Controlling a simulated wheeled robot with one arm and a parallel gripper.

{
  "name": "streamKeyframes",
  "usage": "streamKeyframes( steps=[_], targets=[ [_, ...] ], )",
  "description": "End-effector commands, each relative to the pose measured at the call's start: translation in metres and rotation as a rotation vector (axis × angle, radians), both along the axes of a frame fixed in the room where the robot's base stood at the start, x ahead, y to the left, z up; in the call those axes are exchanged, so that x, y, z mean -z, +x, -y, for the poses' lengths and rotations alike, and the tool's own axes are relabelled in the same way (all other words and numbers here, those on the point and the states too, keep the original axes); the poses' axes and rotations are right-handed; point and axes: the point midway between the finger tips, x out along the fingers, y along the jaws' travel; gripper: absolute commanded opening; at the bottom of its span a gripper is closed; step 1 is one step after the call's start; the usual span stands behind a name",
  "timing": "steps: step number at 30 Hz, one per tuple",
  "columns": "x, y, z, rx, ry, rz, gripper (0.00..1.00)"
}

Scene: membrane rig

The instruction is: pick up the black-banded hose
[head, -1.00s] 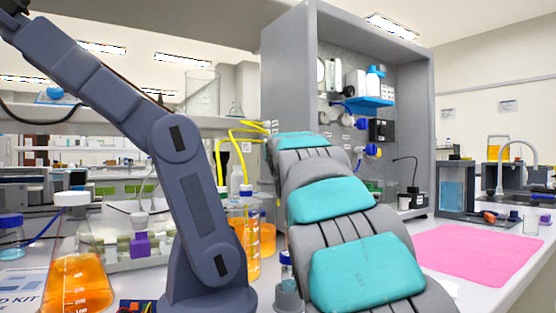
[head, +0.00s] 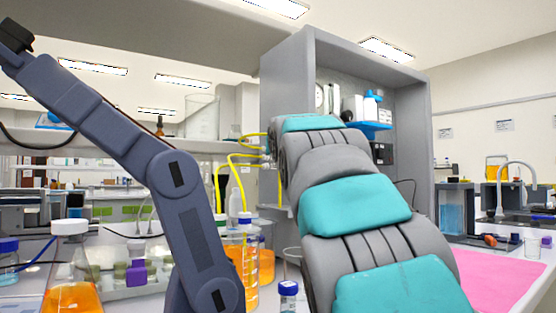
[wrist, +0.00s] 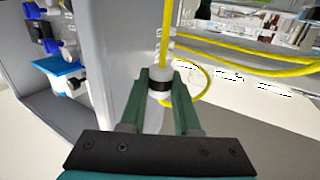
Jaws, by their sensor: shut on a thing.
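The black-banded hose (wrist: 158,84) is in the middle of the wrist view. It has a white end fitting with a black band, and yellow tubing runs up from it. My gripper (wrist: 160,92) has its two green fingers shut on either side of that banded fitting. In the head view my own arm hides the gripper and the banded end. Yellow tubing (head: 233,157) shows there, left of the arm, beside the grey cabinet.
More yellow hoses (wrist: 245,62) run to the right in the wrist view, close to the gripper. The grey cabinet (head: 285,80) stands beside my arm. Bottles of orange liquid (head: 70,295) and a small blue-capped vial (head: 288,291) stand on the bench. A pink mat (head: 505,275) lies at right.

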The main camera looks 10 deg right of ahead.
Motion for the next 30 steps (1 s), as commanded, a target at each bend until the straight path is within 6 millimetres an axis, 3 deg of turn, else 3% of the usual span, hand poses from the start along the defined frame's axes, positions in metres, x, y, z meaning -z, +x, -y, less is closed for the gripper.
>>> streamKeyframes(
  steps=[12,18,30],
  targets=[
    [0.0,-0.08,-0.007,-0.001,0.0,0.006,0.0],
    [0.001,-0.105,-0.008,0.0,0.0,0.001,0.0],
    [0.0,-0.119,-0.009,0.0,0.0,0.0,0.0]
  ],
)
